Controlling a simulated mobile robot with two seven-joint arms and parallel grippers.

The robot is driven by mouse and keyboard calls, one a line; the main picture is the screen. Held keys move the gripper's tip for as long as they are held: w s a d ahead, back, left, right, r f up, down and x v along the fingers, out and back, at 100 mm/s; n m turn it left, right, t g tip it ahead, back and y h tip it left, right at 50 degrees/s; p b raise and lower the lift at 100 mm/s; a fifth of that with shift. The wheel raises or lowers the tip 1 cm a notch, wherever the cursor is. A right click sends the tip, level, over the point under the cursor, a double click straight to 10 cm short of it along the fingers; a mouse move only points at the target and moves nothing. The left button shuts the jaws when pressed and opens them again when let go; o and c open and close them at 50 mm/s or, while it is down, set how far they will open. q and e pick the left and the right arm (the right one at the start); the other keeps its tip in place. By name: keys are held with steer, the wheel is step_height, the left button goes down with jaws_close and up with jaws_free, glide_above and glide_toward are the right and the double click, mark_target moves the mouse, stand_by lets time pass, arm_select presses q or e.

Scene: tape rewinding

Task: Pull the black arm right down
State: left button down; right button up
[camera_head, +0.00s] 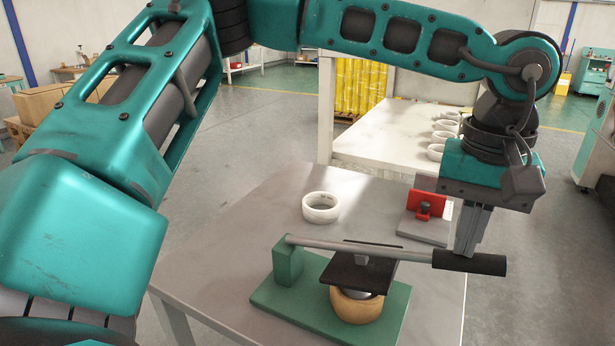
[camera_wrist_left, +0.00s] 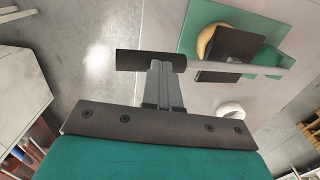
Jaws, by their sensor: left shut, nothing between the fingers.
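The press has a green base (camera_head: 262,297), a grey lever bar and a black handle (camera_head: 470,263) at its right end. The lever is about level, with a black plate (camera_head: 358,271) under it just above a tan roll (camera_head: 357,306). The black plate (camera_wrist_left: 228,52) and roll (camera_wrist_left: 206,40) also show there. My right gripper is not in view.
A white ring (camera_head: 321,207) lies on the grey table (camera_head: 225,240) behind the press. A red device on a grey base (camera_head: 422,229) stands at the table's back right. A white table (camera_head: 390,146) behind holds several white rings. The table's left part is clear.

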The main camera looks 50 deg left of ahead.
mark_target(469, 263)
arm_select(q)
steer(key=shift+w+d+f+b, duration=0.15)
steer(key=shift+f+b, duration=0.15)
steer(key=shift+f, duration=0.3)
steer(key=shift+d+f+b, duration=0.2)
steer(key=shift+f+b, duration=0.05)
steer(key=shift+f, duration=0.35)
steer(key=shift+w+d+f+b, duration=0.15)
steer(key=shift+f+b, duration=0.15)
steer(key=shift+f, duration=0.3)
steer(key=shift+s, duration=0.1)
steer(key=shift+f+b, duration=0.4)
steer(key=shift+f, duration=0.15)
steer(key=shift+r, duration=0.2)
